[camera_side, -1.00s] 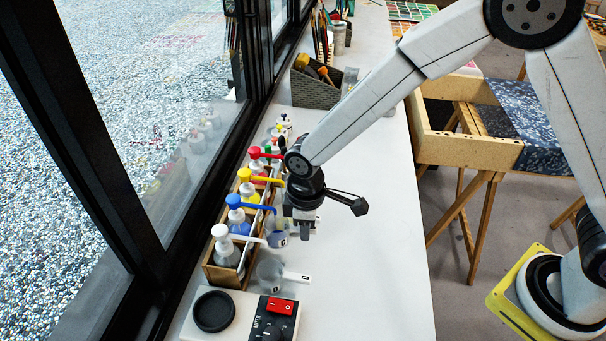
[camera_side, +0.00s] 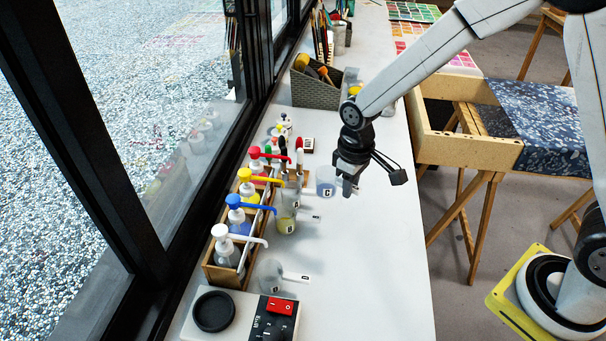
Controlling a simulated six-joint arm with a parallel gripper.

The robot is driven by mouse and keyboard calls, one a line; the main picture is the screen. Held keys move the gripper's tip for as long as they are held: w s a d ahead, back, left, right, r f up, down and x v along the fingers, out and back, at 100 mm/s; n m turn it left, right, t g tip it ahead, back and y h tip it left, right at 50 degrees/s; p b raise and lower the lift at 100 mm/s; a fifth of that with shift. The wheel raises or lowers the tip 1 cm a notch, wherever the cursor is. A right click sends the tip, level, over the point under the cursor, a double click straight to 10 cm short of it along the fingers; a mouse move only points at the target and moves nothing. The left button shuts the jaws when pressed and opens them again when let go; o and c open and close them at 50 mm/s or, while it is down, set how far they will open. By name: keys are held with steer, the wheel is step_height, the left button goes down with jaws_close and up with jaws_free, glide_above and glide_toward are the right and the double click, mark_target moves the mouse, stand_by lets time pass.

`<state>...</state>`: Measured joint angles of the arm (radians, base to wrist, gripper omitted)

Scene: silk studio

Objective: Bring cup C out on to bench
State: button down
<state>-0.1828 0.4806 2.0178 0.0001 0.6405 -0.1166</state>
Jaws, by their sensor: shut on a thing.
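Cup C (camera_side: 325,180) is a small clear cup with a dark letter C on its side. It is out on the white bench (camera_side: 370,270), to the right of the pump-bottle rack. My gripper (camera_side: 348,188) is at its right side, shut on it where its handle would be. The jaws hide the handle. The cup looks upright; I cannot tell whether its base touches the bench.
A wooden rack (camera_side: 222,277) holds bottles with white, blue, yellow and red pumps. A lettered cup (camera_side: 285,215) with yellowish contents and another clear cup (camera_side: 268,272) stand beside it. A device with a red switch (camera_side: 281,305) is in front. The bench's right side is clear.

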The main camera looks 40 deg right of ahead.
steer(key=d+f+n, duration=0.1)
steer(key=d+n, duration=0.1)
steer(key=d, duration=0.2)
steer(key=s+d+f+n, duration=0.1)
steer(key=d+f, duration=0.1)
steer(key=d, duration=0.2)
steer(key=d+f+n, duration=0.1)
steer(key=d+n, duration=0.1)
steer(key=d, duration=0.2)
steer(key=shift+s+f+n, duration=0.2)
steer(key=shift+s+n, duration=0.05)
steer(key=shift+n, duration=0.05)
steer(key=shift+w, duration=0.15)
steer(key=shift+w+a+f, duration=0.35)
steer(key=shift+w+a, duration=0.5)
steer(key=shift+a, duration=0.05)
steer(key=shift+w+a+f, duration=0.35)
steer(key=shift+w+a, duration=0.45)
steer(key=shift+a, duration=0.05)
steer(key=shift+f, duration=0.95)
steer(key=shift+f, duration=0.4)
